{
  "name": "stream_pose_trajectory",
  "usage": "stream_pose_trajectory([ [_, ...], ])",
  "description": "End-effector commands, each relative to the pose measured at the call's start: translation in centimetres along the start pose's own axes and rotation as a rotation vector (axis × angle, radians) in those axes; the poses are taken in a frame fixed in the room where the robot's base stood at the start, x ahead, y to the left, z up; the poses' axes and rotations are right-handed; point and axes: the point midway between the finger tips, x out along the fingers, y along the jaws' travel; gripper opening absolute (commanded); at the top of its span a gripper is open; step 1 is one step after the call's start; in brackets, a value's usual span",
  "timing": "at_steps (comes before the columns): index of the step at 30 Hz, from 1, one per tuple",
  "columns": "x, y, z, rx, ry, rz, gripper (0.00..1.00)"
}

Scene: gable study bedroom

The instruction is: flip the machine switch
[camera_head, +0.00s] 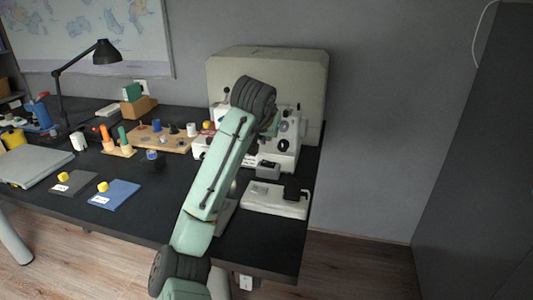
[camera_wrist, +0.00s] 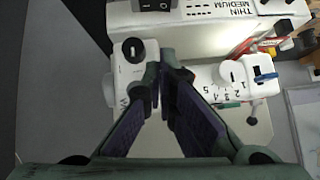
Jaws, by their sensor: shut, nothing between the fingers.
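The white machine (camera_head: 283,150) stands at the back right of the dark desk, in front of a large beige cover. My arm hides part of it in the head view. In the wrist view, the machine body (camera_wrist: 205,40) fills the top, with a black rocker switch (camera_wrist: 154,5) at the top edge and THIN and MEDIUM lettering to its right. My gripper (camera_wrist: 164,72) is shut and empty. Its fingertips appear below the switch in the picture, near a white part with a black knob (camera_wrist: 133,50). I cannot tell whether they touch the machine. The head view hides the fingertips.
A white foot pedal (camera_head: 272,201) lies on the desk's front right. The beige cover (camera_head: 300,75) stands behind the machine. A wooden board with spools (camera_head: 165,138), a black lamp (camera_head: 103,52) and blue cloth (camera_head: 115,194) are further left.

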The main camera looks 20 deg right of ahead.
Motion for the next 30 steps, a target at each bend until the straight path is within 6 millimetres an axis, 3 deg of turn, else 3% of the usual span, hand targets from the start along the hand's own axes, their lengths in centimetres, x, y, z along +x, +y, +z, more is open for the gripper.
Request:
stream_pose_trajectory([
  [10,7.4,-0.1,0.0,-0.003,-0.004,0.0,0.0],
  [12,8.2,-0.2,0.9,-0.003,-0.003,-0.001,0.0],
  [19,9.9,-0.1,2.6,-0.001,-0.002,-0.001,0.0],
  [30,10.2,0.0,2.9,-0.001,0.0,0.0,0.0],
])
